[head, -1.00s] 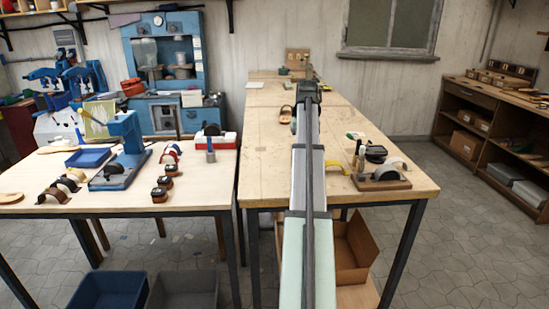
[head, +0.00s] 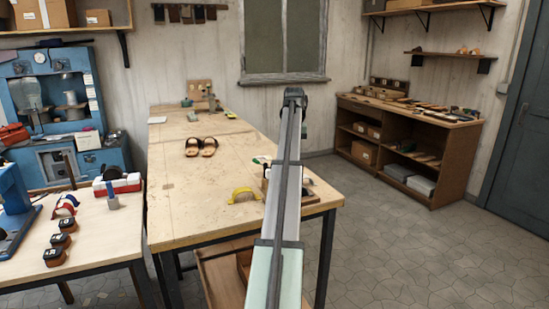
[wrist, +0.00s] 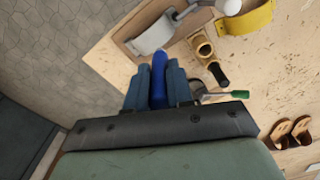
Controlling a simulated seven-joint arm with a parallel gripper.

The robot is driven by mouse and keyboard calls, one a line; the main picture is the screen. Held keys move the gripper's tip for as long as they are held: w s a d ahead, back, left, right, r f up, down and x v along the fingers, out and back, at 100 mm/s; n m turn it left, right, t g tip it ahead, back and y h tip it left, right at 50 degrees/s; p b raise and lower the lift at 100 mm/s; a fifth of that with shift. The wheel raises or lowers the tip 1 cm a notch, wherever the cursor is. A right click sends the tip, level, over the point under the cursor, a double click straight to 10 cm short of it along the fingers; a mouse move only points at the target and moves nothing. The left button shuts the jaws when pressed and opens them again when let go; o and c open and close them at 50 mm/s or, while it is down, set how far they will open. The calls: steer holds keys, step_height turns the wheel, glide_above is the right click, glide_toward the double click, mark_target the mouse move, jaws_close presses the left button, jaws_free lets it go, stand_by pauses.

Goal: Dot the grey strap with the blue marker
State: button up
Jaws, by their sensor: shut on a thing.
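In the wrist view, my gripper (wrist: 157,70) is shut on the blue marker (wrist: 159,88), which stands between the two dark blue fingers. The grey strap (wrist: 152,38) is a curved band on a wooden board (wrist: 121,34), above and apart from the fingers in that view. In the head view, my arm covers most of the board, and I cannot make out the grey strap or the gripper's fingers there.
A yellow strap (head: 243,195) lies on the bench (head: 200,220). A green-handled tool (wrist: 238,94) and a tan-and-black item (wrist: 207,54) are near the board. Sandals (head: 201,147) lie farther back. The bench's middle is mostly clear.

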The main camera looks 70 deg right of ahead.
steer(key=shift+s+d+f, duration=0.15)
steer(key=shift+s+f, duration=0.1)
steer(key=shift+f, duration=0.5)
steer(key=shift+s+d+f, duration=0.1)
steer(key=shift+s+f, duration=0.15)
steer(key=shift+f, duration=0.5)
steer(key=shift+s+d+f, duration=0.15)
steer(key=shift+s+f, duration=0.1)
steer(key=shift+f, duration=0.5)
steer(key=shift+f, duration=0.6)
stand_by(0.3)
step_height(320, 180, up, 7)
stand_by(0.8)
